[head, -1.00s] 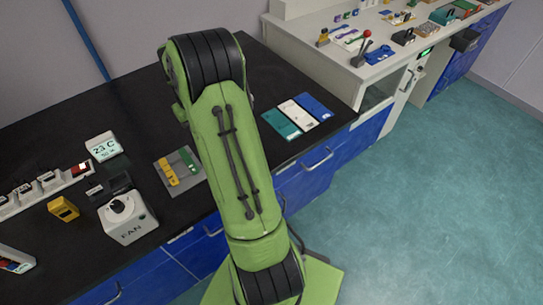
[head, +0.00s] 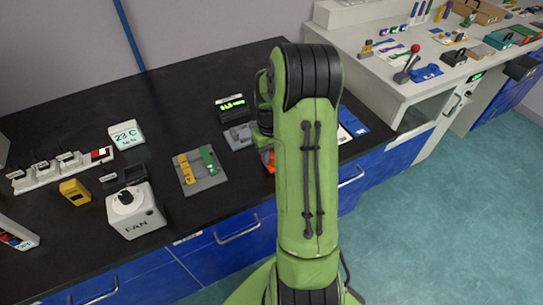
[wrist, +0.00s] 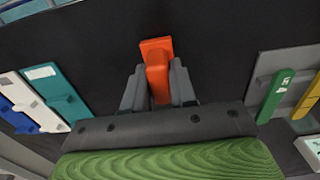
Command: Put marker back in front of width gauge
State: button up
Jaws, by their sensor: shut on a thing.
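My gripper (wrist: 158,90) is shut on an orange marker (wrist: 155,55), a block with a flat plate at its far end. The fingers stand on both sides of it. A small orange part of the marker (head: 267,157) shows in the head view, left of my arm; the rest is hidden. I cannot tell whether it touches the bench. A dark device with a lit green display (head: 232,105) and a grey piece in front of it (head: 239,136) stand just behind my gripper; this looks like the width gauge. It does not show in the wrist view.
A grey plate (head: 207,184) with a yellow and a green piece lies left of my gripper. Blue, white and teal flat pieces (wrist: 65,88) lie on the other side. The black bench (head: 180,90) is clear behind.

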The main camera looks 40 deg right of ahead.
jog(key=shift+f, duration=0.1)
jog(key=o, duration=0.8)
jog(key=shift+o, duration=0.2)
